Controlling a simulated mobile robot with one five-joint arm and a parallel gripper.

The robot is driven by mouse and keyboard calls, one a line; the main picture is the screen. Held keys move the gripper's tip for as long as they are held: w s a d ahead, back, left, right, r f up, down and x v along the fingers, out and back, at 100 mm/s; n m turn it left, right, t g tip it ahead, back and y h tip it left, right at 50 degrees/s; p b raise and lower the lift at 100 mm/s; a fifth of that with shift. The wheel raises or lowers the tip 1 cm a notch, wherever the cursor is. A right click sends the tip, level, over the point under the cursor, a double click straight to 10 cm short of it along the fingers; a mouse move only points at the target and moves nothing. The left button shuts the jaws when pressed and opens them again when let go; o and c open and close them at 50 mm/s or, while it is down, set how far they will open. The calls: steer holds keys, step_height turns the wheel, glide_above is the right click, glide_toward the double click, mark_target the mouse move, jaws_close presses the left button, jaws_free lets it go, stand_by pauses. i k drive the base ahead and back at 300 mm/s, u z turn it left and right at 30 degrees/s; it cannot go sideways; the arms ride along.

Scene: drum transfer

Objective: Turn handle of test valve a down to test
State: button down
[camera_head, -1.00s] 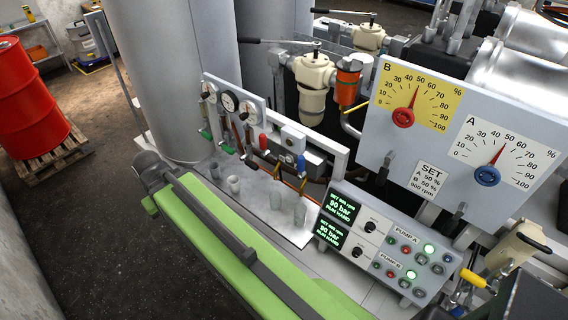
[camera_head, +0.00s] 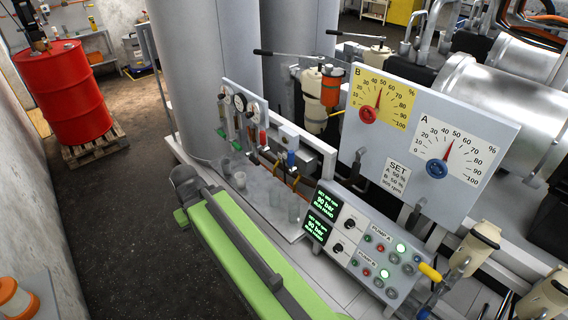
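My gripper is not in view. No part reads as test valve a by its label. Thin orange hoses run down near both. Small cups (camera_head: 240,181) stand on the tray below. Dial A (camera_head: 455,148) has a blue knob, and dial B (camera_head: 380,100) has a red knob; both pointers are near 50. I cannot tell which handle belongs to test valve a.
The pump control box (camera_head: 355,232) has lit screens and several buttons. A long green part (camera_head: 235,262) with a dark bar lies at the front. A yellow handle (camera_head: 430,271) stands at right. A red drum (camera_head: 65,92) on a pallet is far left, with open floor (camera_head: 125,200) before it.

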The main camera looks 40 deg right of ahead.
mark_target(290, 154)
steer(key=z, duration=0.15)
steer(key=i, duration=0.9)
steer(key=u, duration=0.05)
